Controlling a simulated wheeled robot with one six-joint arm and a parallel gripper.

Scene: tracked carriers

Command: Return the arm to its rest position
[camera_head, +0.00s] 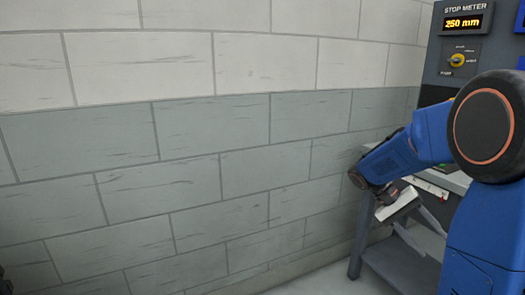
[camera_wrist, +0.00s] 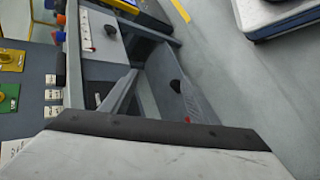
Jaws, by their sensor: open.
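My blue arm reaches down from the right side of the head view. My gripper (camera_head: 399,206) is at its lower end, a pale block tilted beside the grey bench. It is open, with nothing seen held in it. In the wrist view a pale body with a dark edge strip, which looks like part of my gripper (camera_wrist: 160,150), fills the bottom.
The bench (camera_head: 385,265) with grey legs stands close behind and below my gripper. A stop meter panel (camera_head: 462,35) reading 250 mm is at upper right. A block wall (camera_head: 200,150) fills the left. The wrist view shows clear floor (camera_wrist: 215,75).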

